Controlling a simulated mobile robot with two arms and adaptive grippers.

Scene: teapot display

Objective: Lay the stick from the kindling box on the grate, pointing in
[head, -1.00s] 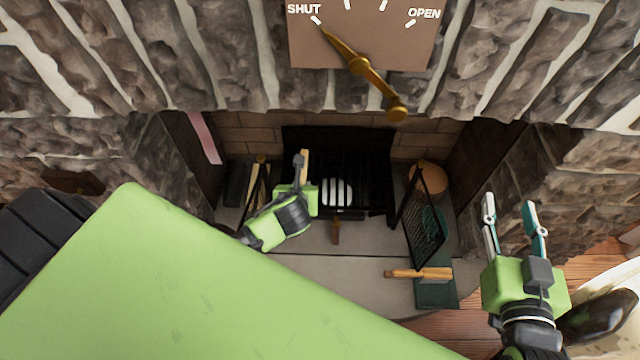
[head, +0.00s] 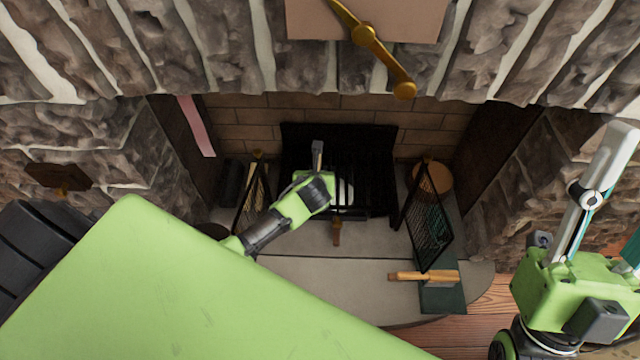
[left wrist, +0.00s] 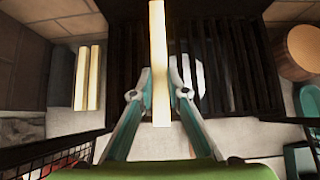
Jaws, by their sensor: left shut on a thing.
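My left gripper (left wrist: 158,92) is shut on a pale stick (left wrist: 158,45), which points forward over the dark barred grate (left wrist: 252,60) in the left wrist view. I cannot tell whether the stick touches the bars. My right gripper (head: 605,205) is open and empty at far right.
Mesh screens (head: 428,225) flank the grate, the left one (head: 252,195) close to my left arm. A wooden-handled brush (head: 424,277) lies on a dark green pan (head: 440,297). A round wooden-topped thing (head: 434,176) stands at back right. The front hearth slab (head: 330,280) is mostly clear.

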